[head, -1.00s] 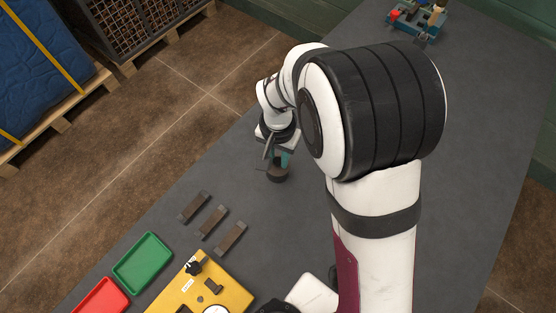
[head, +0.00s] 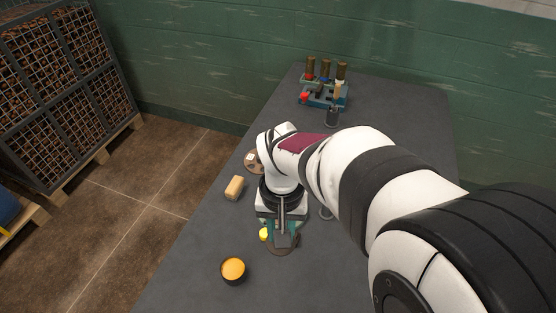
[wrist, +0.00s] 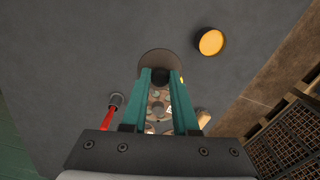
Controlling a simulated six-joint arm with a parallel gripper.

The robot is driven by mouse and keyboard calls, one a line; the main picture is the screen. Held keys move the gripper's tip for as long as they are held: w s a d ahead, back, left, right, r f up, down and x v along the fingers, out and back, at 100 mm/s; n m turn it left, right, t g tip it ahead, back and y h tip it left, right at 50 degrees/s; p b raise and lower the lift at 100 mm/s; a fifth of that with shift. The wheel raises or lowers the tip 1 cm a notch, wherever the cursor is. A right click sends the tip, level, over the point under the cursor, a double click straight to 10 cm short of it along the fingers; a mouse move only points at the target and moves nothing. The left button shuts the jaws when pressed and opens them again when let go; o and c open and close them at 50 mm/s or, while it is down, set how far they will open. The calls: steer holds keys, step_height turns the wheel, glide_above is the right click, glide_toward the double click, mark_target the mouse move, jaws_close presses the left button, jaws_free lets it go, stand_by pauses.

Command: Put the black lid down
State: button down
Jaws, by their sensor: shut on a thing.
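The black lid looks like a dark round disc with a black knob; it shows below my gripper in the head view (head: 272,248) and beyond the fingertips in the wrist view (wrist: 152,59). My gripper (wrist: 160,73) is shut on the lid, with the knob between its teal fingertips. In the head view my gripper (head: 283,237) points down over the table. Whether the lid touches the tabletop or hangs just above it I cannot tell. The fingers hide part of the lid.
A black round tub with orange contents (head: 233,269) stands at front left of the lid. A small yellow thing (head: 264,234) is close beside my gripper. A tan block (head: 234,187) and a rack (head: 323,93) stand farther back. Grey tabletop (head: 185,275) is bare at left.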

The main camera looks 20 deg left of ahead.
steer(key=w+a+f, duration=0.3)
steer(key=w+a, duration=0.5)
steer(key=a, duration=0.1)
steer(key=s+a+f, duration=0.1)
steer(key=a+f, duration=0.1)
steer(key=a, duration=0.1)
steer(key=s+a+f, duration=0.1)
steer(key=a+f, duration=0.2)
steer(key=a, duration=0.1)
steer(key=s+a+f, duration=0.2)
steer(key=a, duration=0.1)
steer(key=shift+a+f, duration=0.2)
steer(key=shift+a, duration=0.05)
step_height(320, 180, down, 4)
steer(key=c, duration=0.7)
jaws_free()
steer(key=shift+f, duration=0.15)
